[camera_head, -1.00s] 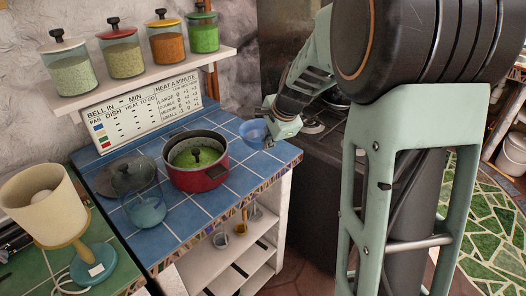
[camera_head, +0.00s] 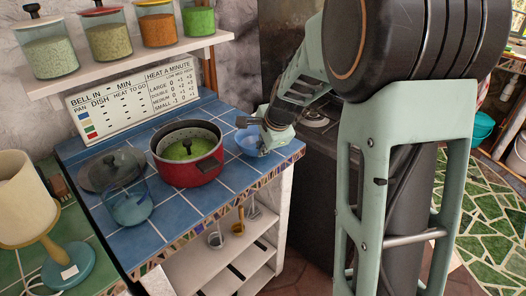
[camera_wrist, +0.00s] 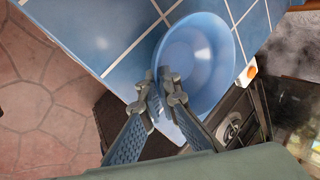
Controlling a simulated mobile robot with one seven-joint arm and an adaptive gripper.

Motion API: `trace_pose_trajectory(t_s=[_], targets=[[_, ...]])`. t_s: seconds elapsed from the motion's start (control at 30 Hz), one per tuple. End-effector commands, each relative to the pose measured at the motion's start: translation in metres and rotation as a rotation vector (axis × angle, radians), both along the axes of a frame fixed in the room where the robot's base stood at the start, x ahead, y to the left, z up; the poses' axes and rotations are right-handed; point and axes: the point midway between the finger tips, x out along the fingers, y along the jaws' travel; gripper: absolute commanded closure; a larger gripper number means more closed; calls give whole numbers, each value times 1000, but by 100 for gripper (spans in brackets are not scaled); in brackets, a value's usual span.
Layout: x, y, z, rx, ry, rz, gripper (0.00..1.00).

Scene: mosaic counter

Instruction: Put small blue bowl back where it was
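The small blue bowl (camera_head: 249,141) is upright at the right end of the blue-tiled counter (camera_head: 228,181), right of the red pot. I cannot tell for certain whether the bowl's base touches the tiles.
A glass jar (camera_head: 128,203) and a dark round lid (camera_head: 103,171) are further left. A dark stove (camera_head: 310,160) adjoins the right edge. Jars line the shelf (camera_head: 150,61) above.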

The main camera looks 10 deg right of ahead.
Motion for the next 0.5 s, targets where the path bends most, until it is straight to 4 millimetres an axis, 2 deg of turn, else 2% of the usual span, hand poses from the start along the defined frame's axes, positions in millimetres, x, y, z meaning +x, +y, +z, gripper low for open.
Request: trace_pose_trajectory(t_s=[0.23, 0.4, 0.5], targets=[[0, 0, -3, 0, -1, 0, 100], [0, 0, -3, 0, 0, 0, 80], [0, 0, -2, 0, 0, 0, 78]])
